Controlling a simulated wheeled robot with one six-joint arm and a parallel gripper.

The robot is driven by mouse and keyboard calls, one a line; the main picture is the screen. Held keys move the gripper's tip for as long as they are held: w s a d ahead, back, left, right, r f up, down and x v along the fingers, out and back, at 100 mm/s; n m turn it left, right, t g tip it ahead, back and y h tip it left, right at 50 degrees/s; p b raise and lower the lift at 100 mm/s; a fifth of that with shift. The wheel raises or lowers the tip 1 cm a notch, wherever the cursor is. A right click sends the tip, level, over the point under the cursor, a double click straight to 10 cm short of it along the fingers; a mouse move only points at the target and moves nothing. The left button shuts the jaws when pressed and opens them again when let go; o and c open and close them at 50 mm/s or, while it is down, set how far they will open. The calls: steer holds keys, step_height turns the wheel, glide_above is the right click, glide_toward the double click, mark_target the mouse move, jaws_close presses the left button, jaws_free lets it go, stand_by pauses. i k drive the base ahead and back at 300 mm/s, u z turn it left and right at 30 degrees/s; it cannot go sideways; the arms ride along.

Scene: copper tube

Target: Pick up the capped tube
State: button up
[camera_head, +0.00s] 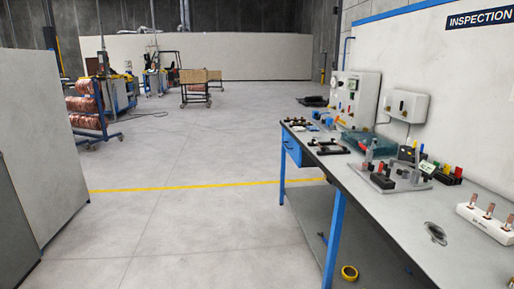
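Copper-coloured upright pieces (490,210) stand in a white block (482,224) near the right edge of the workbench (385,222). They may be tubes, but they are too small for me to tell whether any is capped. A grey fixture plate (378,181) with upright posts and dark blocks sits further back on the bench. I cannot pick out a capped tube for certain. My gripper is not in view.
A small round metal item (435,232) lies on the bench. Wall boxes (402,105) hang behind it. A grey cabinet (45,125) stands left. The floor (185,230) between is clear.

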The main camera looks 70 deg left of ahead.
mark_target(323, 149)
steer(key=u, duration=0.25)
steer(key=k, duration=0.65)
steer(key=u, duration=1.35)
steer(key=i, duration=0.6)
steer(key=u, duration=0.85)
steer(key=i, duration=0.6)
steer(key=z, duration=0.45)
steer(key=i, duration=1.4)
steer(key=u, duration=0.7)
steer(key=i, duration=0.9)
